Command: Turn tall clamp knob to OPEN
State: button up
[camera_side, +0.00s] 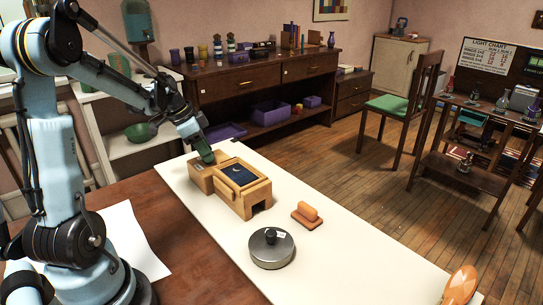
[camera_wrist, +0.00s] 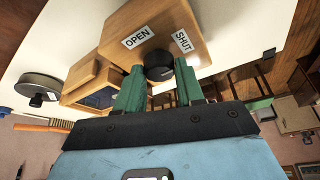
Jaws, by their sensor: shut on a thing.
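The tall clamp knob (camera_wrist: 159,66) is black and round, standing on a wooden block (camera_wrist: 185,22) with white OPEN (camera_wrist: 137,37) and SHUT (camera_wrist: 182,41) labels beside it. My gripper (camera_wrist: 158,74) has its green fingers on either side of the knob and is shut on it. Which label the knob points to is not clear. In the side view my gripper (camera_side: 204,151) reaches down onto the small wooden block (camera_side: 200,176) at the left of a wooden box (camera_side: 258,197) with a dark panel; the knob is hidden there.
A round grey metal lid-like piece (camera_side: 272,248) with a black knob lies on the white tabletop (camera_side: 345,258). An orange handled block (camera_side: 307,214) lies right of the box. An orange paddle-like thing (camera_side: 461,286) is at the near right edge. The tabletop between them is clear.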

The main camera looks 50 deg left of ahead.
jog(key=n+y, duration=0.1)
jog(key=n, duration=0.1)
jog(key=n+y, duration=0.1)
jog(key=n, duration=0.2)
jog(key=shift+d+t, duration=0.15)
jog(key=shift+t, duration=0.15)
jog(key=n+y, duration=0.1)
jog(key=n, duration=0.3)
jog(key=shift+d+y, duration=0.1)
jog(key=shift+y, duration=0.3)
jog(key=n, duration=0.2)
jog(key=n+g+y, duration=0.1)
jog(key=n, duration=0.1)
jog(key=shift+w+d+n+g, duration=0.1)
jog(key=shift+w+n+g, duration=0.05)
jog(key=shift+n+g, duration=0.2)
jog(key=shift+n+g+y, duration=0.55)
jog(key=shift+n+y, duration=0.05)
jog(key=shift+n, duration=1.45)
jog(key=o, duration=1)
